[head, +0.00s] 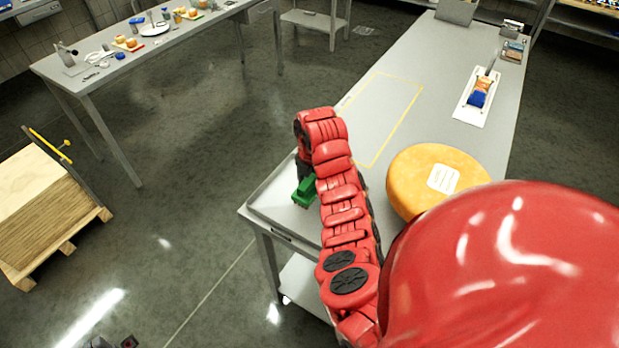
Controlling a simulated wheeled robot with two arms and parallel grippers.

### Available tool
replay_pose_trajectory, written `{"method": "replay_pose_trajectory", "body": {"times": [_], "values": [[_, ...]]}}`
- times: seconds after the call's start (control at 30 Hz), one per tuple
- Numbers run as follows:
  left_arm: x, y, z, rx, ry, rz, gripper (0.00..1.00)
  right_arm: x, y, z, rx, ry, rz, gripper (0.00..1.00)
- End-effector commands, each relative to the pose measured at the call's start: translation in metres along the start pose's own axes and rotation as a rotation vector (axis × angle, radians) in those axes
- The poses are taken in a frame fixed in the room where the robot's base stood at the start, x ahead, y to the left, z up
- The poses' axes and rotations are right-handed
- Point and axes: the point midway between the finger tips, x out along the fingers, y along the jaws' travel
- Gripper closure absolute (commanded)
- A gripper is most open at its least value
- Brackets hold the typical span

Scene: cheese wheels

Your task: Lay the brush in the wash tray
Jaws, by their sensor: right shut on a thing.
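A green brush (304,191) hangs below my right gripper (303,175), which is shut on it. The red wrist and arm cover most of the gripper and part of the brush. Under the brush, a shallow grey metal tray (266,204), apparently the wash tray, lies at the near left corner of the long steel table; my arm hides its right part. The brush appears above the tray's upper part; I cannot tell whether it touches. My left gripper does not show.
A big orange cheese wheel (408,178) with a white label stands right of my arm. A yellow outlined rectangle (388,108) on the table is empty. A wooden pallet stack (45,205) stands left.

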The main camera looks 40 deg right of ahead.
Motion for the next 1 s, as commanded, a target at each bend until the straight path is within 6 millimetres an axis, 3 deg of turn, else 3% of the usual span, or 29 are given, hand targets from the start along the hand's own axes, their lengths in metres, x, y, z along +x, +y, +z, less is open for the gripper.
{"method": "replay_pose_trajectory", "body": {"times": [0.4,0.77,0.8,0.93,1.0], "values": [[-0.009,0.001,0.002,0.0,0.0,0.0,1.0,0.036,0.003,-0.004,0.001,0.001,-0.001,1.0],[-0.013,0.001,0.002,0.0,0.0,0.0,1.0,0.04,0.003,-0.003,0.001,-0.001,0.0,1.0],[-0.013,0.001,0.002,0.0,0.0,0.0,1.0,0.04,0.003,-0.003,0.001,-0.002,0.0,0.27],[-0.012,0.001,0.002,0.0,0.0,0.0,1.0,0.038,0.003,-0.003,0.0,-0.001,0.0,0.03],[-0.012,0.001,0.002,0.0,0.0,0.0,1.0,0.038,0.003,-0.003,0.0,-0.001,0.0,0.0]]}}
